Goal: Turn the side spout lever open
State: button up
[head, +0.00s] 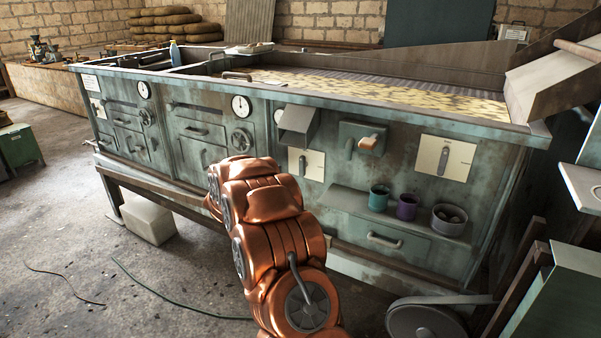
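On the front of the green machine (225,88), a grey angled spout (297,122) juts out, with a pale plate carrying a small upright lever (302,165) just below it. To its right is a green box (350,131) with a short orange-tipped handle (367,142). Further right, another pale plate (459,152) carries an upright grey lever (443,160). I cannot tell which of these is the side spout lever. My copper arm reaches up from the bottom middle toward the machine front, left of the spout. My gripper is hidden behind the arm.
A shelf below the levers holds a teal cup (378,199), a purple cup (406,208) and a grey bowl (448,220). A drawer (380,240) is under it. A pulley wheel (426,322) stands at the lower right. Hoses (170,300) lie on open floor at left.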

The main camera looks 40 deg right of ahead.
aim_at(301, 166)
jog(key=shift+s+d+f+m+g+h, duration=0.3)
jog(key=shift+d+f+g+h, duration=0.15)
jog(key=shift+d, duration=1.6)
jog(key=shift+s+d+f+m+g+h, duration=0.35)
jog(key=shift+d+g, duration=0.2)
jog(key=shift+d, duration=1.55)
jog(key=shift+s+d+f+m+g+h, duration=0.25)
jog(key=shift+d+f+g+h, duration=0.2)
jog(key=shift+d, duration=1.6)
jog(key=shift+c, duration=0.2)
grip_shut()
